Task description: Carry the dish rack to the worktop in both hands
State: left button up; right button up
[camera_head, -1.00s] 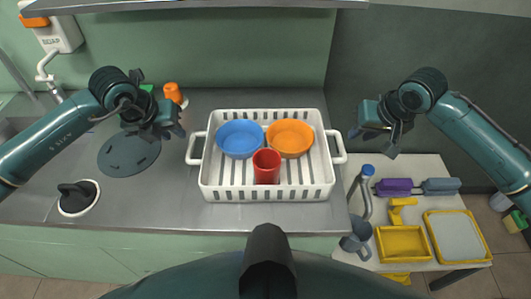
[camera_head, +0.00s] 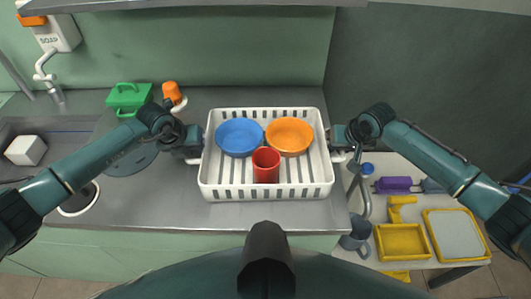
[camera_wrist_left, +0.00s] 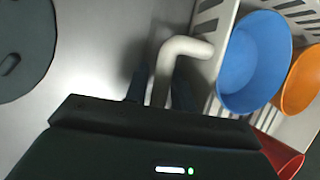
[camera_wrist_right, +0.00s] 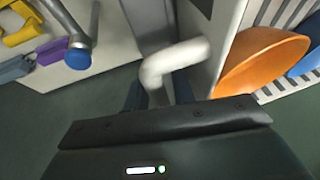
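The white dish rack (camera_head: 265,194) stands on the grey worktop (camera_head: 150,215). It holds a blue bowl (camera_head: 239,138), an orange bowl (camera_head: 290,136) and a red cup (camera_head: 266,166). My left gripper (camera_head: 199,149) is at its left handle. In the left wrist view that handle (camera_wrist_left: 185,47) runs between the fingers, close on both sides, so the gripper looks shut on it. My right gripper (camera_head: 338,146) is at the right handle. The right wrist view shows this handle (camera_wrist_right: 175,57) between the fingers, closely flanked too. The fingertips are partly hidden.
A green caddy (camera_head: 128,97) and an orange-topped bottle (camera_head: 172,93) stand at the back left. A sink with a white block (camera_head: 26,150) is at far left.

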pick_arm(q)
grip_shut()
pick_arm(e)
grip_shut()
pick_arm(q)
jog(key=shift+r, duration=0.1)
